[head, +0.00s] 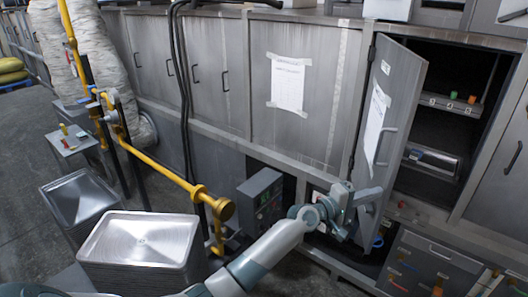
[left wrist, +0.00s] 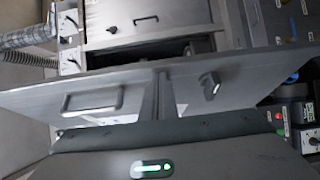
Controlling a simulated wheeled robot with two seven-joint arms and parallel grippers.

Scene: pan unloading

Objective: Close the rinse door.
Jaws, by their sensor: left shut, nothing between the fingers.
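The rinse door (head: 398,88) is a grey metal cabinet door with a paper sheet on its face and a bar handle (head: 383,146). It stands swung open, hinged on its left, showing the dark cabinet inside (head: 440,85). My left gripper (head: 372,194) is shut and empty at the lower part of the door; I cannot tell whether it touches it. In the left wrist view a grey door panel (left wrist: 45,98) with a bar handle crosses the picture close to the gripper. My right gripper is not in view.
Inside the cabinet are a shelf with small coloured items (head: 450,102) and a metal drawer-like box (head: 432,158). A yellow pipe (head: 155,165) and stacked metal trays (head: 140,240) stand left of my arm. A dark control box (head: 262,197) is beside my gripper.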

